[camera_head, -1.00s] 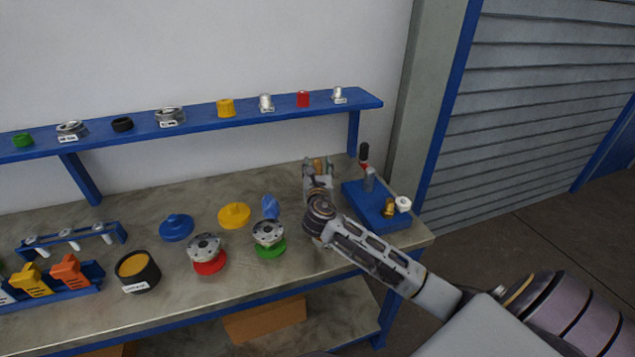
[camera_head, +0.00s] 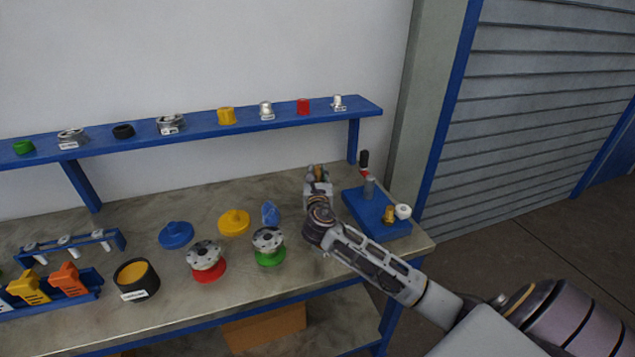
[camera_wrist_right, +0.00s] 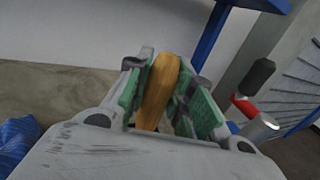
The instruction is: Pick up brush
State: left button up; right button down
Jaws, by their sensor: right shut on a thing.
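The brush shows as a yellow-brown wooden handle (camera_wrist_right: 158,92) in the right wrist view, standing up between the green-lined fingers of my right gripper (camera_wrist_right: 165,95). The gripper is shut on it. In the head view my right gripper (camera_head: 317,174) is at the back of the bench, left of the blue tool stand, and only a small bit of the brush (camera_head: 318,173) shows between its fingers. The brush's lower end is hidden, so I cannot tell if it touches the bench. My left gripper is not in view.
A blue stand (camera_head: 362,212) with a red-and-black handled tool (camera_head: 364,160) is close on the right. Flanged vessels (camera_head: 206,256), a blue cloth (camera_head: 270,213) and lids (camera_head: 234,222) lie to the left. A blue shelf (camera_head: 195,125) with small parts runs above the bench.

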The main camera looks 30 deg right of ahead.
aim_at(318, 167)
jog(key=shift+r, duration=0.45)
notch_tip(318, 167, up, 4)
jog(key=shift+r+p, duration=0.25)
jog(key=shift+p, duration=0.2)
notch_tip(318, 167, up, 3)
jog(key=shift+r, duration=0.15)
jog(key=shift+r+p, duration=0.3)
jog(key=shift+r, duration=0.35)
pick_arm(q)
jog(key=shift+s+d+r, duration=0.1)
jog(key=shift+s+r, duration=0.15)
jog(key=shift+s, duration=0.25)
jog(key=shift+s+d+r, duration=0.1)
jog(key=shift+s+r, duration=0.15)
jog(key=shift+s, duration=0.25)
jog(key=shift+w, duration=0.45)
